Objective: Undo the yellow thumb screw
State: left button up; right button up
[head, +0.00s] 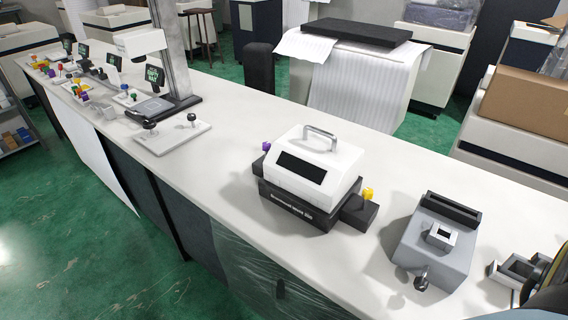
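The yellow thumb screw (368,193) stands on a black block (359,211) at the right side of a boxy machine. The machine has a white cover (338,178) with a grey handle on top and a dark window, over a black base (296,205) with pale lettering. A purple knob (266,146) shows at the machine's left side. The yellow screw appears seated in its block; its thread is hidden. Nothing touches it.
A grey fixture (433,252) with a black slot and a knob stands right of the machine. Dark and metal parts (515,269) crowd the bottom right corner. The bench (225,150) between is clear.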

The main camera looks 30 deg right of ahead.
aim_at(367, 193)
jog(key=z, duration=1.65)
